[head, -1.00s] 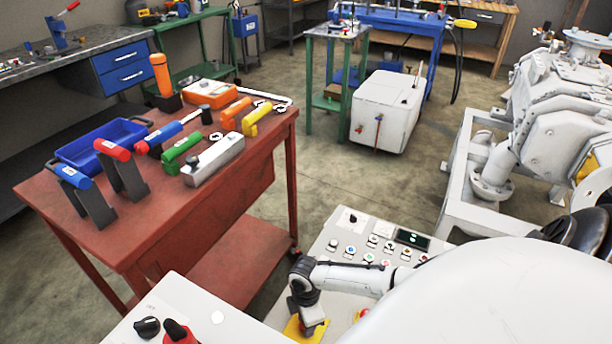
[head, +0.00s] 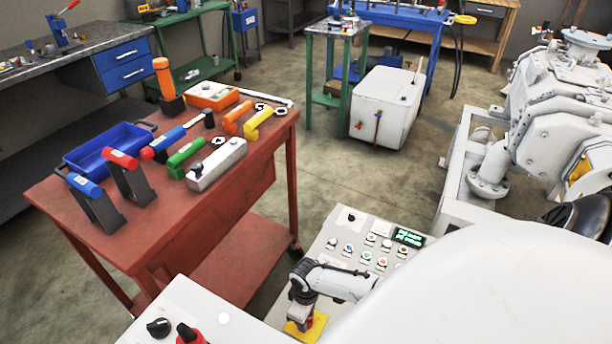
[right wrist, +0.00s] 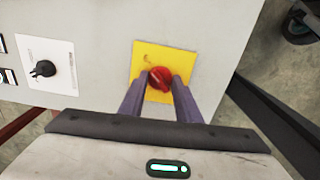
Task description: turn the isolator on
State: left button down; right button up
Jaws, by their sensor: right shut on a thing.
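The isolator is a red rotary knob on a square yellow plate, fixed to a light grey control panel. In the right wrist view the red knob (right wrist: 160,77) sits between the two fingers, in front of the yellow plate (right wrist: 170,52). My right gripper (right wrist: 158,90) is shut on the knob. In the head view my right gripper (head: 304,316) is over the yellow plate (head: 293,331), hiding most of the knob. My left gripper is not in view.
The panel also carries several small buttons (head: 367,255) and a lit display (head: 409,237). A red table (head: 190,215) with tools stands at left.

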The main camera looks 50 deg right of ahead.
jog(key=shift+m, duration=0.4)
jog(key=o, duration=1.1)
jog(key=shift+c, duration=0.2)
notch_tip(320, 180, up, 10)
jog(key=p, duration=0.4)
jog(key=shift+r, duration=0.15)
jog(key=shift+s, duration=0.1)
